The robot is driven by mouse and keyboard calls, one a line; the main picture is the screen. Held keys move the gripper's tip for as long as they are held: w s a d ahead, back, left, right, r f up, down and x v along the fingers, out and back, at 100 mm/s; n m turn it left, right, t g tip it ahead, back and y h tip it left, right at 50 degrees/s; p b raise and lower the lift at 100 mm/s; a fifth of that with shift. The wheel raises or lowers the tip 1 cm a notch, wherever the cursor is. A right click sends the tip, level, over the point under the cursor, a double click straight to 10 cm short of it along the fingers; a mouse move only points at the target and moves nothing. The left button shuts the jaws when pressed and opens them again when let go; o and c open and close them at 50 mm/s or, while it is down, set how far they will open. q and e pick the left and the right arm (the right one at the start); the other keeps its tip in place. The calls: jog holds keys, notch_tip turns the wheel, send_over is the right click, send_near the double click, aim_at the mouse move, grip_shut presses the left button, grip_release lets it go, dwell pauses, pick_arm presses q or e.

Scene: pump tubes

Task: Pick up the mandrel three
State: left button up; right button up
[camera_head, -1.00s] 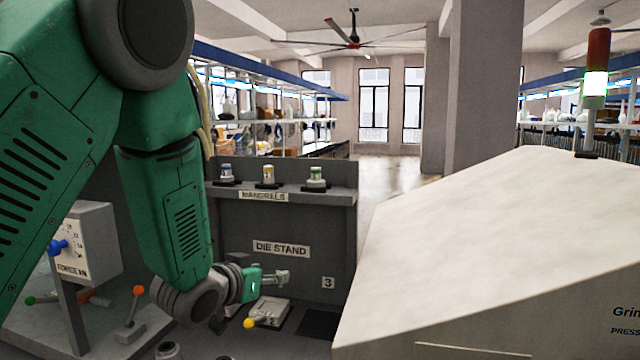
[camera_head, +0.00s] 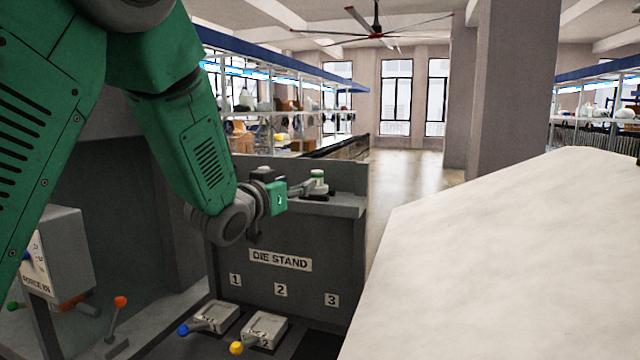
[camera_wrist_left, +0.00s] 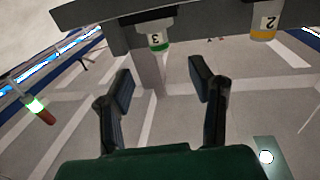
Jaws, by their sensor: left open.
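Mandrel three (camera_head: 318,178) is a small white piece with a green band, standing on the mandrel shelf (camera_head: 345,206) of the die stand. In the left wrist view the picture is inverted, and mandrel three (camera_wrist_left: 158,41) shows its label 3 ahead of the fingertips. My left gripper (camera_head: 304,188) is at shelf height, just left of mandrel three in the head view. In the wrist view the left gripper (camera_wrist_left: 161,80) has its two fingers spread, with nothing between them. Mandrel two (camera_wrist_left: 264,24), with an orange-yellow band, stands to one side. My right gripper is out of view.
Below the shelf lie two grey die blocks, one with a blue knob (camera_head: 184,330) and one with a yellow knob (camera_head: 236,348). A large pale sloped machine cover (camera_head: 490,260) fills the right. A lever with an orange-red knob (camera_head: 121,301) stands at lower left.

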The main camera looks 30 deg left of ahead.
aim_at(317, 178)
pick_arm(q)
jog(key=w, duration=0.4)
jog(key=shift+w+a+f+p, duration=0.15)
jog(key=shift+w+a+p, duration=0.15)
jog(key=shift+w+d, duration=0.2)
jog(key=shift+w, duration=0.3)
jog(key=w+p, duration=0.1)
jog(key=w, duration=0.3)
jog(key=shift+w+f+p, duration=0.1)
jog(key=shift+w+p, duration=0.05)
jog(key=shift+p, duration=0.25)
jog(key=shift+w+a+f, duration=0.1)
jog(key=shift+w+a, duration=0.1)
jog(key=shift+s+a, duration=0.1)
jog(key=shift+a, duration=0.1)
jog(key=c, duration=0.5)
jog(key=shift+s, duration=0.1)
grip_shut()
jog(key=shift+d, duration=0.15)
